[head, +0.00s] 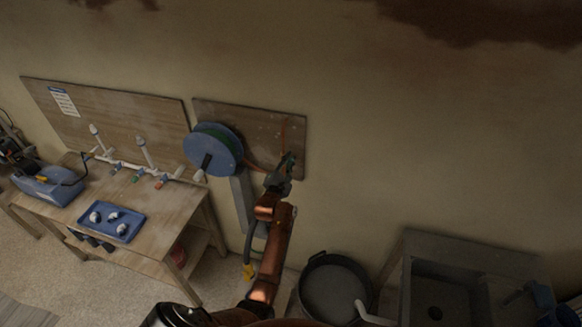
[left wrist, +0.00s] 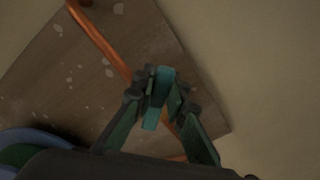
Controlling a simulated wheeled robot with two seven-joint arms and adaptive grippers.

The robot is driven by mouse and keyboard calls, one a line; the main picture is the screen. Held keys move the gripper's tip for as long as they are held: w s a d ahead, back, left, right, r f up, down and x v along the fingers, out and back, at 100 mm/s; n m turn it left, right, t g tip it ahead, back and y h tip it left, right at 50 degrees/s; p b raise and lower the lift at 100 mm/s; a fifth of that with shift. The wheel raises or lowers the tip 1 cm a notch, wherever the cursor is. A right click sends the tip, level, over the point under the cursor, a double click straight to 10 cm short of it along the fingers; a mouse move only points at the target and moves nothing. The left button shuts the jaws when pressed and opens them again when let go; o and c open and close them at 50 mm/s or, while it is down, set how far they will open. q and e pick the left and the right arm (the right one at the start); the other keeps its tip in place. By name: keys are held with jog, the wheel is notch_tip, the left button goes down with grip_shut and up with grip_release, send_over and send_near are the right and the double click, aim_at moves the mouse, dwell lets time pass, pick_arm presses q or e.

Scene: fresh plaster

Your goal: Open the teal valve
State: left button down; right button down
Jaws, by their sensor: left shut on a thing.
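The teal valve handle (left wrist: 157,98) shows as a short flat bar in the left wrist view, between my left gripper's fingers. My left gripper (left wrist: 163,84) is shut on it, with one dark green finger on each side. An orange pipe (left wrist: 97,40) runs diagonally behind the handle on a wooden board; the handle lies at an angle to it. The fingers hide the valve body and part of the pipe. In the head view my left gripper (head: 288,162) is at the right part of the board (head: 258,117). My right gripper is not in view.
A blue hose reel (head: 199,151) hangs just left of my gripper. A wooden bench (head: 68,206) with a blue tray (head: 125,233) and white pipes with small coloured handles stands at left. A black tub (head: 316,263) and a grey sink (head: 475,253) are at lower right.

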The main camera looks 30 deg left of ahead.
pick_arm(q)
jog(key=shift+a+f, duration=0.1)
jog(key=n, duration=0.2)
jog(key=a+r+n, duration=0.1)
jog(key=n, duration=0.2)
jog(key=a+n, duration=0.1)
jog(key=n, duration=0.2)
jog(key=shift+s+a+r, duration=0.2)
jog(key=shift+s, duration=0.15)
jog(key=shift+s+a+n, duration=0.1)
jog(key=shift+a+n, duration=0.35)
jog(key=shift+n, duration=0.65)
jog(key=c, duration=2)
grip_release()
jog(key=shift+o, duration=0.2)
jog(key=shift+r, duration=0.1)
